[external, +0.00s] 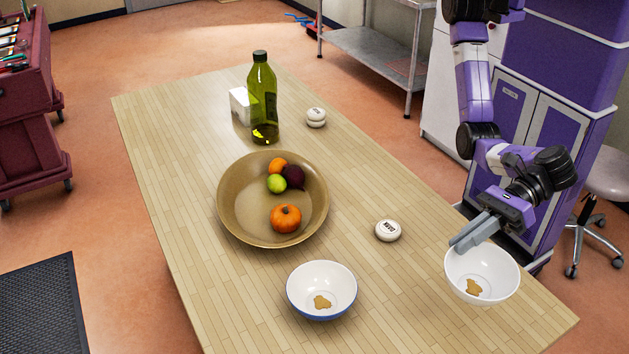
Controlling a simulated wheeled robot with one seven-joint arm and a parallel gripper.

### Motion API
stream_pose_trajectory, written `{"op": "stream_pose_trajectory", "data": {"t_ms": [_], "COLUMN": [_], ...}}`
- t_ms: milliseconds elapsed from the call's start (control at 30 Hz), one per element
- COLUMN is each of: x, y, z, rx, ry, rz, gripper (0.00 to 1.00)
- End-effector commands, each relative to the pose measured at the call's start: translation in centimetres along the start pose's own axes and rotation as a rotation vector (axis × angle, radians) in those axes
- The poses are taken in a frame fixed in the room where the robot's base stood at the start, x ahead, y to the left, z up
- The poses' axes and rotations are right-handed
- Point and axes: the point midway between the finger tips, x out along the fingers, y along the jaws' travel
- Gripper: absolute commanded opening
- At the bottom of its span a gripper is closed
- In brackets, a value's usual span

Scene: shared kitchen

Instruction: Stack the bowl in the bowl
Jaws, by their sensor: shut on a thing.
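A white bowl with a blue outside (322,306) stands upright on the table's near part, with a brown patch on its inner bottom. A second white bowl (498,285) is at the table's right edge, also with a brown patch inside. My gripper (458,247) is shut on the left rim of this second bowl, with the fingers at the rim. The second bowl looks about level; I cannot tell whether it touches the table. It is to the right of the blue bowl, well apart from it.
A large tan bowl (234,215) with several fruits stands left of centre. A round white tin (388,231) sits between it and my gripper. A green bottle (263,100), a white box (239,105) and stacked white tins (316,117) stand farther back. The table (400,300) between the two white bowls is clear.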

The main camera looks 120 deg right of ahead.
Motion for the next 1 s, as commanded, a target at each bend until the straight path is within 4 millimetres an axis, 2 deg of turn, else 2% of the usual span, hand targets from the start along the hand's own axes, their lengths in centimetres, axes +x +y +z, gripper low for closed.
{"op": "stream_pose_trajectory", "data": {"t_ms": [33,100,300,500,667,767,867,1000], "x": [-0.6,-1.2,-2.7,-3.4,-3.3,-2.2,-0.2,4.2], "y": [0.6,1.1,2.3,2.8,2.7,2.1,1.0,-1.5], "z": [1.6,3.1,6.5,8.2,8.6,9.5,11.6,15.7], "rx": [0.008,0.007,0.003,0.001,0.003,0.017,0.044,0.087], "ry": [-0.004,-0.003,-0.003,-0.001,-0.002,-0.011,-0.034,-0.073], "rz": [0.004,0.004,0.003,0.002,-0.003,-0.02,-0.054,-0.129], "gripper": [0.0,0.0,0.0,0.0,0.0,0.0,0.0,0.0]}}
